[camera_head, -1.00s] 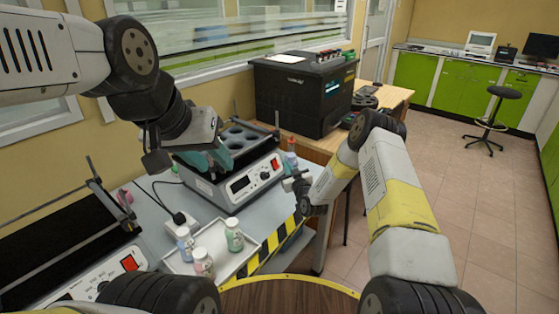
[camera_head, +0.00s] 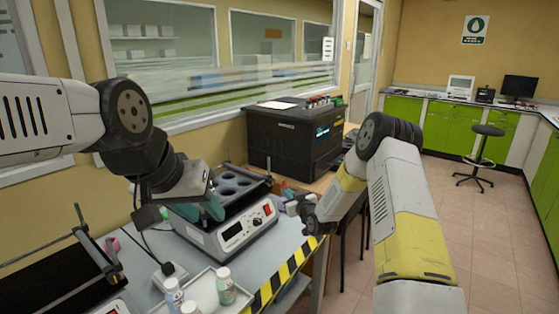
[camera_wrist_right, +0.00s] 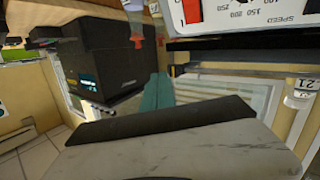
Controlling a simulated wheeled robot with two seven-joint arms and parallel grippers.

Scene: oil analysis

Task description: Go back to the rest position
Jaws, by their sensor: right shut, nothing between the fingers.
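My left gripper (camera_head: 212,207) hangs from the arm at the left, its teal fingers beside the left part of the white hotplate-like device (camera_head: 233,230). Whether its fingers are open or shut is hard to see. My right gripper (camera_head: 293,206) is just right of that device, over the table's right side. It is small and partly blurred in the head view. In the right wrist view its teal fingers (camera_wrist_right: 158,95) are together with nothing between them.
A black analyser box (camera_head: 290,140) stands behind on a wooden table. A white tray (camera_head: 246,298) with small bottles is at the front of the grey table. A second device (camera_head: 70,265) with a black top is at left. Open floor (camera_head: 480,220) lies at right.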

